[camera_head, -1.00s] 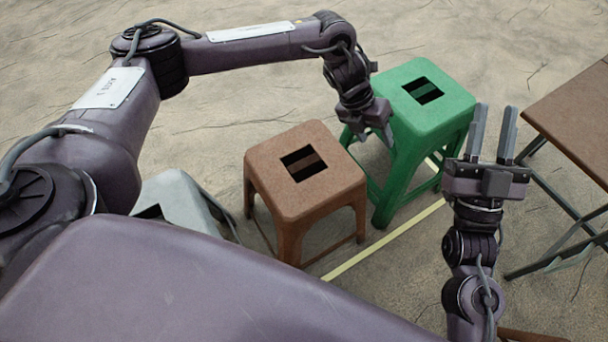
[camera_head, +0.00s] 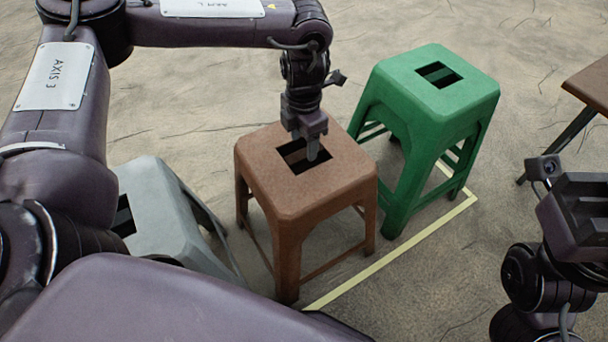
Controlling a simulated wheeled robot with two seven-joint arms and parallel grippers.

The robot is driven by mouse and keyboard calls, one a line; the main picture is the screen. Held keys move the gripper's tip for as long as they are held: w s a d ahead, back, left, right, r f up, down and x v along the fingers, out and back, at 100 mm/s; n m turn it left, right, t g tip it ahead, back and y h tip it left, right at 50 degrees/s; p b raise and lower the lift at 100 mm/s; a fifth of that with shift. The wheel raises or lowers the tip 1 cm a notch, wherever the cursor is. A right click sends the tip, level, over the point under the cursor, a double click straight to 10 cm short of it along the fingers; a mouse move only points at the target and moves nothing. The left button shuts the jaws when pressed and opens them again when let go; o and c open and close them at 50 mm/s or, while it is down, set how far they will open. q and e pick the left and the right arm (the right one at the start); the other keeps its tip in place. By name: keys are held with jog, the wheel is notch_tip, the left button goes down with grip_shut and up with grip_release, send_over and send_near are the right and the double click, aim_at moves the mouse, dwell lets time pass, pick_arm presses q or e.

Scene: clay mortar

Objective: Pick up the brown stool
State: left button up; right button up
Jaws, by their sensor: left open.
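The brown stool (camera_head: 325,195) stands upright on the ground in the middle, with a rectangular slot in its seat. My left gripper (camera_head: 306,154) is open and points down at this slot. Its fingertips overlap the slot in the picture; I cannot tell how far they reach into it. My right gripper (camera_head: 585,200) is at the right edge, away from the stool. Its fingers look apart with nothing between them, but their ends are partly cut off.
A green stool (camera_head: 420,80) stands close behind the brown one on the right. A grey stool (camera_head: 160,205) stands to its left, partly hidden by my arm. A pale yellow line (camera_head: 390,258) runs along the ground. A brown table (camera_head: 592,84) shows at the right edge.

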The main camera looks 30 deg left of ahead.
pick_arm(q)
notch_tip(320, 180, down, 3)
jog(key=shift+r+b, duration=0.2)
jog(key=shift+b, duration=0.1)
grip_shut()
jog(key=shift+w+r, duration=0.1)
jog(key=shift+r, duration=0.05)
dwell(1.1)
